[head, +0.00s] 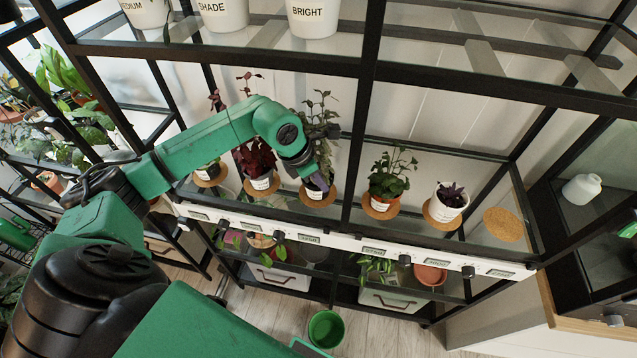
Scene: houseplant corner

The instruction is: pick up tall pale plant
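The tall plant with pale grey-green leaves (322,109) stands upright in a dark pot with a white label (313,194), on a round cork mat (329,200) on the middle shelf. My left arm reaches in from the left, and my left gripper (316,181) is at the front of this plant, just above the pot. The wrist and fingers cover part of the lower leaves and pot. I cannot tell whether the fingers are open or touch the plant. My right gripper is not in view.
A dark red plant (257,158) stands close on the left. A black upright (363,110) separates the tall plant from a bushy green plant (388,176) and a small purple plant (449,196). An empty cork mat (503,224) lies at the shelf's right. A green bucket (326,329) is on the floor.

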